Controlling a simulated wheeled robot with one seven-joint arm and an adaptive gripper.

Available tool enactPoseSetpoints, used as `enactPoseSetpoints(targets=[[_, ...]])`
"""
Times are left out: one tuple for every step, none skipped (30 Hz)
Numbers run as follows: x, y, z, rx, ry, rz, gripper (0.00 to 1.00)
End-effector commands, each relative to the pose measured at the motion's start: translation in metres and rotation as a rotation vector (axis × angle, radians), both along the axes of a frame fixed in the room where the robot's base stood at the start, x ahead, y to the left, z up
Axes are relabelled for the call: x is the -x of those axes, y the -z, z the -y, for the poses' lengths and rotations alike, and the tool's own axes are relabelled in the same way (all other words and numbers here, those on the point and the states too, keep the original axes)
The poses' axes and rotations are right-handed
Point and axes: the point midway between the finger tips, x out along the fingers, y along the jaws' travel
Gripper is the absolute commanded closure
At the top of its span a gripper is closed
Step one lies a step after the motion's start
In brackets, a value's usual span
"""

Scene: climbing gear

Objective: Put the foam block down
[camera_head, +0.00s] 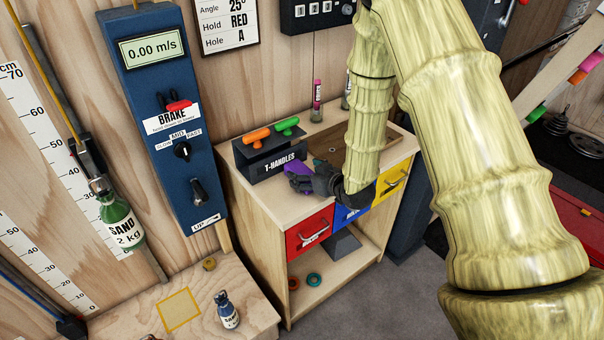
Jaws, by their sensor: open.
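My gripper (305,182) is low over the left part of the wooden cabinet top (285,208), with its dark fingers pointing left. Its jaws are open. A purple piece (297,168) shows right at the fingertips, partly hidden by them. It may be the foam block, but it is too small to be sure. I cannot tell whether it touches a finger or rests fully on the top. My arm covers the right part of the cabinet top.
A black T-handles box (268,160) with orange and green handles stands close behind the gripper. A wooden tray (350,150) and a pink-capped tube (316,102) are farther back. Red (310,232), blue and yellow drawers face front. A small sand bottle (227,312) stands on the lower bench.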

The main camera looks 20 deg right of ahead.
Motion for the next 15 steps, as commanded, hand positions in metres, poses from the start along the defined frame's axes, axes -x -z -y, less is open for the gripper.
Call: enactPoseSetpoints(targets=[[-0.005, 0.001, -0.002, 0.001, -0.001, -0.001, 0.23], [-0.008, 0.002, -0.003, 0.001, -0.001, -0.001, 0.23], [-0.012, 0.004, -0.004, 0.001, -0.001, -0.001, 0.23], [-0.014, 0.005, -0.005, 0.001, 0.000, -0.001, 0.23], [-0.016, 0.006, -0.006, 0.000, 0.000, -0.001, 0.23], [-0.017, 0.008, -0.006, 0.001, 0.000, -0.002, 0.23], [-0.019, 0.008, -0.007, 0.001, 0.000, -0.002, 0.23], [-0.019, 0.009, -0.007, 0.000, 0.000, -0.001, 0.23], [-0.020, 0.009, -0.007, 0.000, 0.000, -0.001, 0.23], [-0.020, 0.009, -0.007, 0.000, 0.000, -0.001, 0.23], [-0.020, 0.009, -0.008, 0.000, 0.000, -0.001, 0.23], [-0.020, 0.009, -0.008, 0.000, 0.000, -0.001, 0.23], [-0.020, 0.009, -0.007, 0.000, 0.000, -0.001, 0.23], [-0.020, 0.009, -0.007, 0.000, 0.000, -0.001, 0.23], [-0.020, 0.009, -0.007, 0.000, 0.000, -0.001, 0.23]])
